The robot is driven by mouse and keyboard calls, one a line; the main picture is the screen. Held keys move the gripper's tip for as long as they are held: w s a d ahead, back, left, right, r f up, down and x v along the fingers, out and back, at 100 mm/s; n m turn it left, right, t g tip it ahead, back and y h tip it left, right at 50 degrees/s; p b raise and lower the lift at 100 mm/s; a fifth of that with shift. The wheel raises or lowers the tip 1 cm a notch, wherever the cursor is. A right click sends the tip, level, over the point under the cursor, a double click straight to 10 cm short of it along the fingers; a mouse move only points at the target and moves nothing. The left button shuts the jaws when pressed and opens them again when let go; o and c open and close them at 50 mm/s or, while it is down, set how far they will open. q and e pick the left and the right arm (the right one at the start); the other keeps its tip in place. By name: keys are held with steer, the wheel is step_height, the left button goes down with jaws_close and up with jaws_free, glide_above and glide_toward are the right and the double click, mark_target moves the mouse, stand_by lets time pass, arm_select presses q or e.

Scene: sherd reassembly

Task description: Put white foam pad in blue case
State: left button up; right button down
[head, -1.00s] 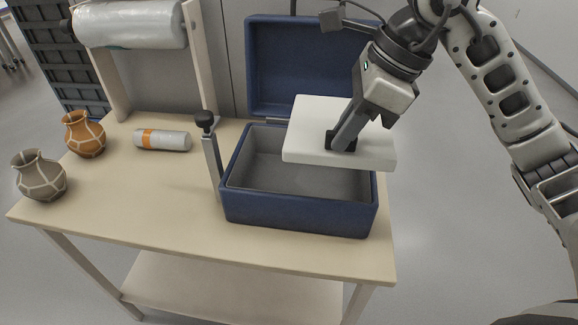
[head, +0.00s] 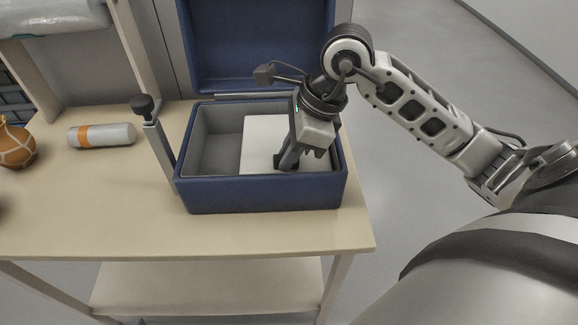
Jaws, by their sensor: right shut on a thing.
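The blue case (head: 262,197) stands open on the table, its lid raised at the back and its inside lined in grey. The white foam pad (head: 262,146) is inside the case, over the right part of the interior. A grey strip of the interior shows to its left. My right gripper (head: 287,163) reaches down into the case and is shut on the pad. The gripper and wrist hide part of the pad's right side. I cannot tell whether the pad touches the case floor. My left gripper is not in view.
A clamp post with a black knob (head: 144,105) stands close to the case's left side. A white roll with an orange band (head: 101,135) and a brown patterned vase (head: 15,144) are farther left on the table (head: 110,215).

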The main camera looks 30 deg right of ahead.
step_height(320, 180, down, 3)
steer(key=shift+f, duration=0.35)
steer(key=shift+f+b, duration=0.1)
steer(key=shift+b, duration=0.2)
steer(key=shift+f, duration=0.2)
steer(key=c, duration=1.7)
jaws_free()
steer(key=shift+r, duration=0.15)
